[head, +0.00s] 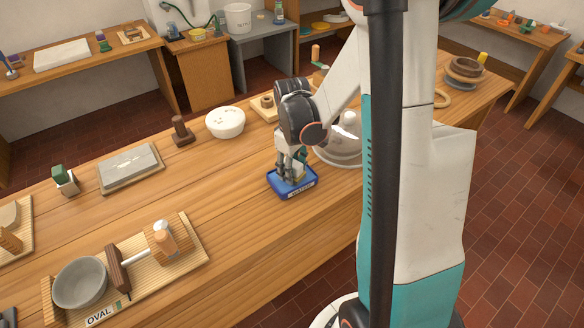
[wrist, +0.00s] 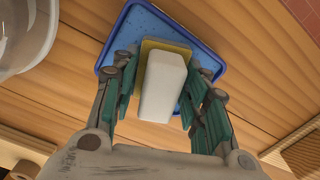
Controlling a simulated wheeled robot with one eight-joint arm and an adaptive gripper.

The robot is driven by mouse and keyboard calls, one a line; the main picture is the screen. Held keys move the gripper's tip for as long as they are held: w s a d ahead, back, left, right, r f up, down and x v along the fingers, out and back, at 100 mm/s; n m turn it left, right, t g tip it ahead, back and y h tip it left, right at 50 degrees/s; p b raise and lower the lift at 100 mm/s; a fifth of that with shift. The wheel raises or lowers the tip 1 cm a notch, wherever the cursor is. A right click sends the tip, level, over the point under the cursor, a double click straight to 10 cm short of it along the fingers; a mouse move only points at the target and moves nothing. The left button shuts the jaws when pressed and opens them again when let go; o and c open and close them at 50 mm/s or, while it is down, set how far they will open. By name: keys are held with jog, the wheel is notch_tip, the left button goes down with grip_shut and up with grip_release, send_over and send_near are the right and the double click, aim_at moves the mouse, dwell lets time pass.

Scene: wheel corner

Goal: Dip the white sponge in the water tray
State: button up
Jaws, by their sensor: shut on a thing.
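The water tray (head: 275,186) is a small blue tray with a pale label on its front, on the wooden table. It also fills the top middle of the wrist view (wrist: 150,20). My gripper (head: 290,174) points down right over the tray. In the wrist view its green fingers (wrist: 165,78) are shut on the white sponge (wrist: 161,92), a pale block. A yellow layer (wrist: 163,46) shows at the sponge's far end, over the blue tray; I cannot tell whether it is part of the sponge. Whether the sponge touches the water is hidden.
A clear-lidded round vessel (head: 340,146) stands close to the right of the tray, partly behind my arm. A white bowl (head: 225,122) and a brown wooden stamp-like piece (head: 182,131) stand behind left. A board with a grey bowl (head: 80,284) lies front left. Table left of the tray is clear.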

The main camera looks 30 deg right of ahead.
jog(key=shift+r+p, duration=2.3)
jog(key=shift+r, duration=1)
